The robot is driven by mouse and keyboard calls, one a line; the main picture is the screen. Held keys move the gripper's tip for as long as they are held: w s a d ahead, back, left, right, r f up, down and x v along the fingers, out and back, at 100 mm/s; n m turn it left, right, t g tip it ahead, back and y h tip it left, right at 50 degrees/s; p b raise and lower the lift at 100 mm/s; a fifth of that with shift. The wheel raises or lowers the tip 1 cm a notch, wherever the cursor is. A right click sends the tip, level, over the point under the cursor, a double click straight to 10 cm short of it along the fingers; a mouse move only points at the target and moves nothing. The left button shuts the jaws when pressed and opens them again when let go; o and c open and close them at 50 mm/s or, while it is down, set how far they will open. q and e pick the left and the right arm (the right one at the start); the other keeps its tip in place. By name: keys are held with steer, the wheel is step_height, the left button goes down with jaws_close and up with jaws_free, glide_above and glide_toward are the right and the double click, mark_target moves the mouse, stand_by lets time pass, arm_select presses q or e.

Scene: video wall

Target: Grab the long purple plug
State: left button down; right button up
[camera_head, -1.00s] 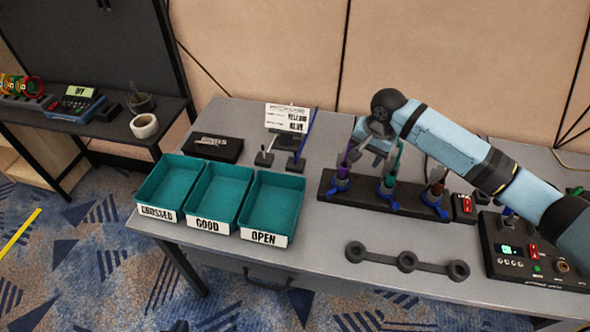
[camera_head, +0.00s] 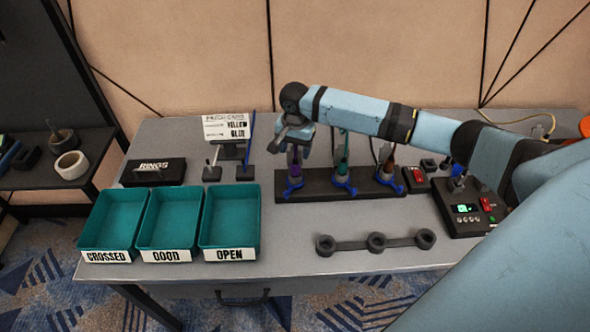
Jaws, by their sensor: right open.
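The long purple plug (camera_head: 295,163) stands upright at the left end of the black holder (camera_head: 322,194), in a socket with a blue clamp. A green plug (camera_head: 342,163) and a brown plug (camera_head: 388,163) stand to its right in the same holder. My right gripper (camera_head: 293,143) is open, at the upper part of the purple plug, and its wrist hides the plug's top. I cannot tell whether the fingers touch the plug. My left gripper is not in view.
Three teal bins (camera_head: 231,187) labelled crossed, good and open stand at the table's left. A black rings box (camera_head: 153,172) and a sign (camera_head: 226,127) are behind. Bare table lies between bins and ring bar.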

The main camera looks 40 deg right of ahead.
mark_target(295, 158)
steer(key=f, duration=0.2)
steer(key=s+f, duration=0.1)
steer(key=shift+a+f, duration=0.25)
steer(key=shift+f, duration=0.7)
steer(key=c, duration=1)
steer(key=shift+r, duration=0.1)
